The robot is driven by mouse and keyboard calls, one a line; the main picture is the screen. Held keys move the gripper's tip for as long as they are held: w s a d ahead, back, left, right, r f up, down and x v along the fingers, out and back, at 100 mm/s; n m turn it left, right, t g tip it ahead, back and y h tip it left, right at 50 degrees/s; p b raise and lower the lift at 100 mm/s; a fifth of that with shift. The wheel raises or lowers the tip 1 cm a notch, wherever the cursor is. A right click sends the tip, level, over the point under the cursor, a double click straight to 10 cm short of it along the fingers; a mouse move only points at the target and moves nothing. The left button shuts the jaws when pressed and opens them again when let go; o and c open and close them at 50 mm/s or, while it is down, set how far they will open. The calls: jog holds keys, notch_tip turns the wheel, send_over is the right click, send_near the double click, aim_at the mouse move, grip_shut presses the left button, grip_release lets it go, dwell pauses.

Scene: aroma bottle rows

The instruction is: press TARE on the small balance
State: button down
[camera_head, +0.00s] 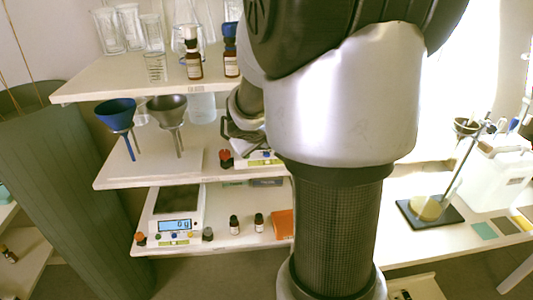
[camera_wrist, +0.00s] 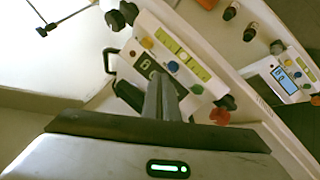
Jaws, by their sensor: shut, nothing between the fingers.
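The small balance (camera_head: 258,161) is on the middle shelf in the head view, mostly hidden by my arm. Lettering is too small to read, so I cannot tell which is TARE. My gripper (camera_wrist: 160,77) is shut and empty. Its fingertips appear over the display's edge, beside the blue button; contact cannot be told. In the head view my gripper is largely hidden behind my arm.
A larger balance (camera_head: 165,238) with a lit display stands on the lower shelf, beside small dark bottles (camera_head: 234,224). Blue (camera_head: 116,112) and grey (camera_head: 167,104) funnels stand left on the middle shelf. The upper shelf (camera_head: 118,84) hangs above, holding glassware and brown bottles (camera_head: 194,64).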

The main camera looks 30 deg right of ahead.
aim_at(266, 158)
jog(key=shift+f, duration=0.1)
dwell(0.5)
jog(key=shift+f+b, duration=0.35)
jog(key=shift+b, duration=0.4)
jog(key=shift+f+b, duration=0.35)
jog(key=shift+b, duration=0.15)
dwell(0.3)
dwell(0.4)
jog(key=shift+r+p, duration=0.55)
jog(key=shift+r, duration=0.25)
notch_tip(266, 158, up, 5)
jog(key=p, duration=0.4)
dwell(0.6)
